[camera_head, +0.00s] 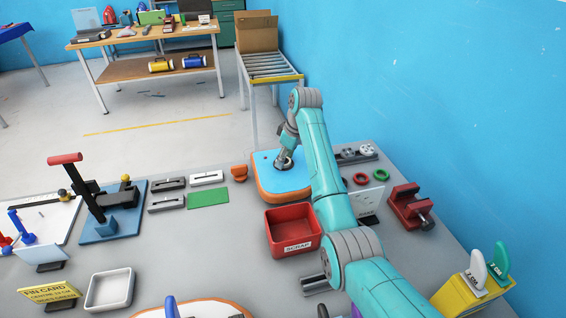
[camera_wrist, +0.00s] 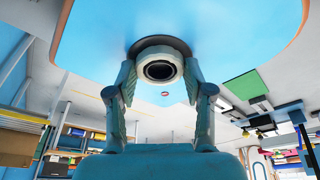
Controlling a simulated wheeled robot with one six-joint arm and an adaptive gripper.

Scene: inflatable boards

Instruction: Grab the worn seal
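A grey ring-shaped piece (camera_wrist: 160,54) with a dark round opening sits on a dark round base on the blue board. I cannot tell whether this is the worn seal. In the wrist view the two fingers of my gripper (camera_wrist: 160,82) stand on either side of it, close to its sides. Whether they press on it is unclear. In the head view my gripper (camera_head: 284,161) is low over the blue board with an orange edge (camera_head: 268,178). The fingers and the piece are small there and partly hidden by my arm.
A red scrap bin (camera_head: 289,246) stands just in front of the board. Red and green rings (camera_head: 371,178) lie to its right, near a red vise (camera_head: 408,207). A black press (camera_head: 98,200) and small grey blocks are at left. A blue wall (camera_head: 450,90) bounds the right.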

